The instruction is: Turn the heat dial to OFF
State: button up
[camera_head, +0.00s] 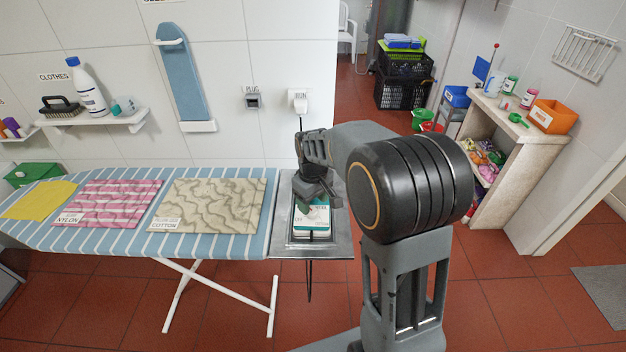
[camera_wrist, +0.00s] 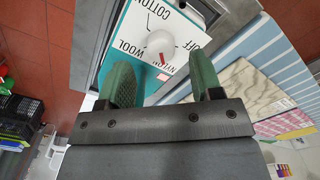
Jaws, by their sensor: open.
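The heat dial (camera_wrist: 160,42) is a round white knob on a white face plate with the labels COTTON, WOOL, NYLON and OFF. Its red mark points toward NYLON, away from OFF at the right. My gripper (camera_wrist: 161,62) is open, with one green finger on either side of the dial's near edge; I cannot tell whether they touch it. In the head view my gripper (camera_head: 317,194) points down over the green and white dial unit (camera_head: 311,222), hiding the dial there. The unit rests on the metal plate (camera_head: 340,242) at the ironing board's right end.
The striped ironing board (camera_head: 150,238) bears yellow, pink NYLON and beige COTTON cloths left of my gripper. A plug socket (camera_head: 253,100) and an IRON plug (camera_head: 298,98) with a black cord are on the wall behind. Open tiled floor lies in front.

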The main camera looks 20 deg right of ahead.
aim_at(313, 212)
notch_tip(313, 212, up, 10)
dwell(0.4)
jog(key=shift+s, duration=0.1)
